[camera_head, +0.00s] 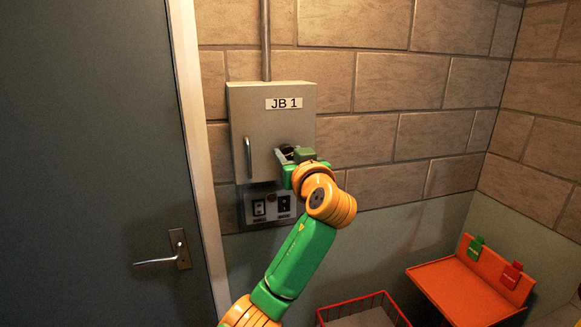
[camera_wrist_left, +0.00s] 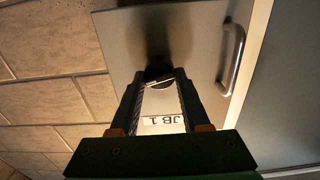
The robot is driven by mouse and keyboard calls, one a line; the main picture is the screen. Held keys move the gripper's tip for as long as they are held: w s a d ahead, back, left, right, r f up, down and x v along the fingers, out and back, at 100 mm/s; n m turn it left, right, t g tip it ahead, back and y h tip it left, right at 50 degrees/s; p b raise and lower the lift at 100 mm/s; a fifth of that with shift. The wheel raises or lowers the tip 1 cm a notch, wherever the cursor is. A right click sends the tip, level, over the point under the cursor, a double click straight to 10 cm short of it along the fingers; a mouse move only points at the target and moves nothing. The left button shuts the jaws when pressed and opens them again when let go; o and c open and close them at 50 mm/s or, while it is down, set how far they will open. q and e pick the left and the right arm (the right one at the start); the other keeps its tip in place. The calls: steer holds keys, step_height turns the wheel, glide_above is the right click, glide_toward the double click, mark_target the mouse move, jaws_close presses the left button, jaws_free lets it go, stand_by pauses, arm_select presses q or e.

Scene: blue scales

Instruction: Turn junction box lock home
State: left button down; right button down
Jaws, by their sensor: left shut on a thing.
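The grey junction box (camera_head: 244,107), labelled JB 1, is mounted on the brick wall with its door shut. It also shows in the wrist view (camera_wrist_left: 204,38), turned so that its label is near the bottom. My left gripper (camera_head: 286,153) is at the right part of the box door. In the wrist view its two fingers (camera_wrist_left: 163,77) are shut on the small dark round lock (camera_wrist_left: 158,71) on the door face. A pale strip crosses the lock between the fingertips. The lock is mostly hidden by my gripper in the head view. My right gripper is not in view.
A bar handle (camera_head: 248,158) is on the box door's left side, with a switch panel (camera_head: 271,207) below. A dark door with a lever (camera_head: 155,262) stands left. An orange table (camera_head: 466,292) with green and red tags and a red wire basket (camera_head: 347,310) are lower right.

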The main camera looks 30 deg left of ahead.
arm_select(q)
steer(key=n+b, duration=0.2)
steer(key=shift+f+n+b, duration=0.3)
steer(key=shift+f+n, duration=0.05)
steer(key=shift+n, duration=0.05)
steer(key=n+b, duration=0.2)
steer(key=n, duration=0.1)
steer(key=shift+r+n, duration=0.1)
steer(key=shift+n, duration=0.2)
steer(key=n+b, duration=0.1)
steer(key=n, duration=0.2)
steer(key=shift+s+a+n, duration=0.1)
steer(key=shift+n, duration=0.2)
steer(key=n, duration=0.4)
steer(key=shift+r+n, duration=0.15)
steer(key=shift+n, duration=0.15)
steer(key=shift+s, duration=0.1)
steer(key=c, duration=0.7)
jaws_free()
steer(key=o, duration=0.3)
steer(key=shift+a, duration=0.1)
steer(key=shift+w, duration=0.2)
